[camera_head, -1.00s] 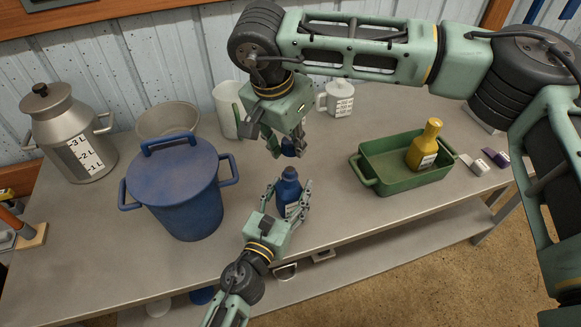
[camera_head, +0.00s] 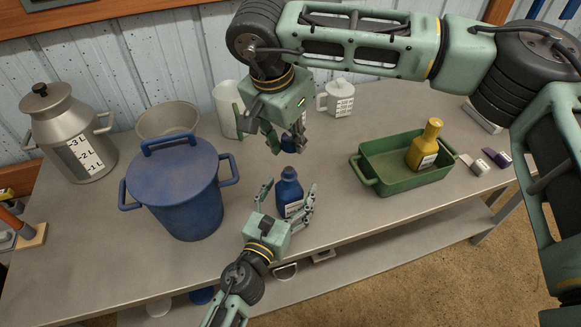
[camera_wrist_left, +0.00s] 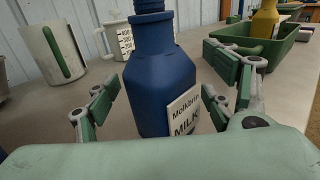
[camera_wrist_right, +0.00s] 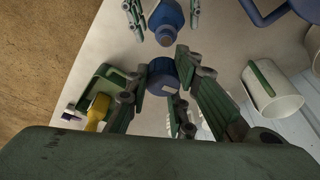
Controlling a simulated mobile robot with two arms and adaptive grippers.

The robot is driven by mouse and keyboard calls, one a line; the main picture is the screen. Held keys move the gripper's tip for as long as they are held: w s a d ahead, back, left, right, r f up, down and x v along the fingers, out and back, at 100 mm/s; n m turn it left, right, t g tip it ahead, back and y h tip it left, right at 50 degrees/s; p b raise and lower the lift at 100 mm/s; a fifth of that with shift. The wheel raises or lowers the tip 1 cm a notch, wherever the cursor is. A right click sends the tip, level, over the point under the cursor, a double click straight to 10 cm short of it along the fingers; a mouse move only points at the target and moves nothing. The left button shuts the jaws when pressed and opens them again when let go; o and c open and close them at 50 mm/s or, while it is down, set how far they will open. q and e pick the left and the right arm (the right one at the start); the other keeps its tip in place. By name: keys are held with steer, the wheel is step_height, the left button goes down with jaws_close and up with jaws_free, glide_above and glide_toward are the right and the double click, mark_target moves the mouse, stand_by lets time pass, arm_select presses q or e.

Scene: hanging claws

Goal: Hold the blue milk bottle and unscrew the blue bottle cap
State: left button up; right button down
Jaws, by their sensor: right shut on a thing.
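The blue milk bottle (camera_head: 289,191) stands upright on the table with its neck bare. It also shows in the left wrist view (camera_wrist_left: 160,85), with a white milk label. My left gripper (camera_head: 287,194) is open, its fingers spread on both sides of the bottle with gaps visible. My right gripper (camera_head: 281,143) is above and behind the bottle, shut on the blue bottle cap (camera_wrist_right: 163,75). The cap is clear of the bottle neck. In the head view the fingers partly hide the cap.
A blue lidded pot (camera_head: 178,200) stands left of the bottle. A green tray (camera_head: 388,184) with a yellow bottle (camera_head: 424,146) is to the right. A white pitcher (camera_head: 226,112) and a measuring mug (camera_head: 339,98) stand behind. The table between bottle and tray is clear.

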arm_select(q)
steer(key=shift+r, duration=0.1)
steer(key=v, duration=1.2)
stand_by(0.4)
